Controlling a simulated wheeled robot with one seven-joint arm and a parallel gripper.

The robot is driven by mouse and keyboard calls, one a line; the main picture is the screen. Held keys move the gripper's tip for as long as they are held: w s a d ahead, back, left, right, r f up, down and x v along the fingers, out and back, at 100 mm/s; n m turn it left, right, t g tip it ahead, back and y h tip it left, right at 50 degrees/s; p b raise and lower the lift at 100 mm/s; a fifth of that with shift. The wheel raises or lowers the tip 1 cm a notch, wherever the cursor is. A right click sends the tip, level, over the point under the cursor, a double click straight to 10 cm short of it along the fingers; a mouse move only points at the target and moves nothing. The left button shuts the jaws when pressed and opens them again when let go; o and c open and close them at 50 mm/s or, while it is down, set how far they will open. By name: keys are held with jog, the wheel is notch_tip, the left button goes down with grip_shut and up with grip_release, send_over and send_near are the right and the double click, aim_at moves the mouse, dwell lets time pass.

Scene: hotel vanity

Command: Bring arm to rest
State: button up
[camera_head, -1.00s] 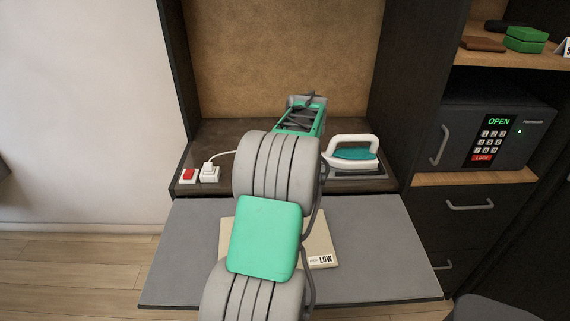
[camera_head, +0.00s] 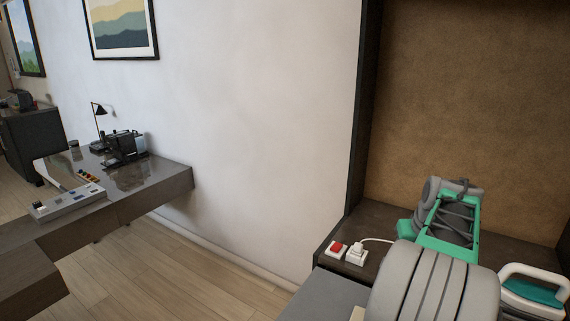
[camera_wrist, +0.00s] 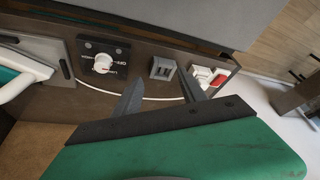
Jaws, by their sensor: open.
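My arm reaches out over the dark shelf (camera_head: 385,222) of the niche, at the lower right of the head view. My gripper (camera_wrist: 160,84) shows in the wrist view with its two dark fingers apart and nothing between them. In the head view its fingers are hidden behind my green and grey wrist. The gripper is above the shelf, between the iron (camera_head: 532,292) on the right and the white plug (camera_head: 356,254) on the left. The iron also shows at the left edge of the wrist view (camera_wrist: 25,82).
The wrist view shows a dial (camera_wrist: 103,62) and a grey socket (camera_wrist: 162,69) on the shelf front. A grey board (camera_head: 325,298) lies before the niche. A desk (camera_head: 150,190) stands left; floor between is clear.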

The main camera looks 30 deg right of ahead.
jog(key=w+a+n, duration=0.1)
jog(key=w+a, duration=0.2)
jog(key=a, duration=0.5)
jog(key=w+a+n+y, duration=0.1)
jog(key=w+a, duration=0.2)
jog(key=a, duration=0.4)
jog(key=w+a+n, duration=0.1)
jog(key=w+a, duration=0.2)
jog(key=a, duration=0.5)
jog(key=s+a+f+n, duration=0.1)
jog(key=s+a, duration=0.2)
jog(key=a, duration=0.4)
jog(key=s+a+f+n, duration=0.1)
jog(key=s+a+f, duration=0.1)
jog(key=a, duration=0.6)
jog(key=s+a+f+n+y, duration=0.1)
jog(key=s+a+n, duration=0.1)
jog(key=a, duration=0.6)
jog(key=shift+s+a+f+p, duration=0.2)
jog(key=shift+s+p, duration=0.2)
jog(key=shift+s, duration=0.45)
